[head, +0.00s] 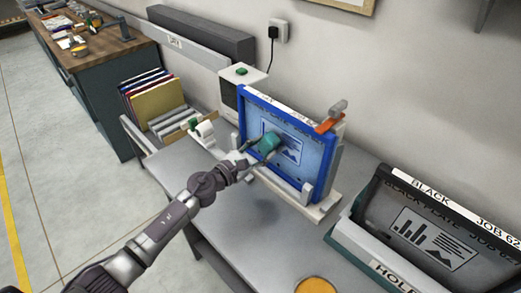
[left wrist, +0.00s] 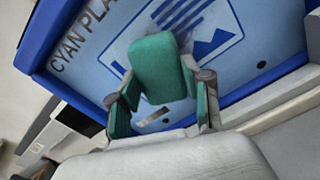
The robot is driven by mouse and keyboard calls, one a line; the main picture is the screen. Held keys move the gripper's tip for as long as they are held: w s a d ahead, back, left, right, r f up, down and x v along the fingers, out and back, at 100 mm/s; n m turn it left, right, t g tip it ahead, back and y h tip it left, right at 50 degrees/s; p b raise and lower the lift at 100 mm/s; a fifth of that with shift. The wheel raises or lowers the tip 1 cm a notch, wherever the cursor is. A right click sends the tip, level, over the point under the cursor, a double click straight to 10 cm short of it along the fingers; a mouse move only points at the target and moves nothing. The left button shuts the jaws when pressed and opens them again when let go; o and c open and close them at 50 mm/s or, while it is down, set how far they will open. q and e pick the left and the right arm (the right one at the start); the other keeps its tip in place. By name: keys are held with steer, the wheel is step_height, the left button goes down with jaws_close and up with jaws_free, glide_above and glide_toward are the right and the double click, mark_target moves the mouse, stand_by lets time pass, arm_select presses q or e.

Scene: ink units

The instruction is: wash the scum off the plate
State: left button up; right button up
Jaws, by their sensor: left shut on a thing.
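The cyan plate (head: 313,165) stands nearly upright in a blue frame on a white stand, printed with a chart picture. Its lettering "CYAN PLA…" shows in the left wrist view (left wrist: 100,45). My left gripper (head: 256,151) is shut on a green sponge (head: 270,142) in front of the plate. In the left wrist view the sponge (left wrist: 158,66) sits between the fingers and covers part of the picture; whether it touches the plate is hard to tell. A greyish smear (left wrist: 186,44) shows on the plate beside the sponge. My right gripper is out of view.
A black plate (head: 433,235) stands in a pale holder (head: 375,252) at the right. An orange disc (head: 316,286) lies at the front edge. A rack of folders (head: 155,100) is at the left. The grey bench before the stand is clear.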

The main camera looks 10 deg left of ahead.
arm_select(q)
steer(key=shift+w+d, duration=0.2)
steer(key=shift+w, duration=0.2)
steer(key=shift+d, duration=0.1)
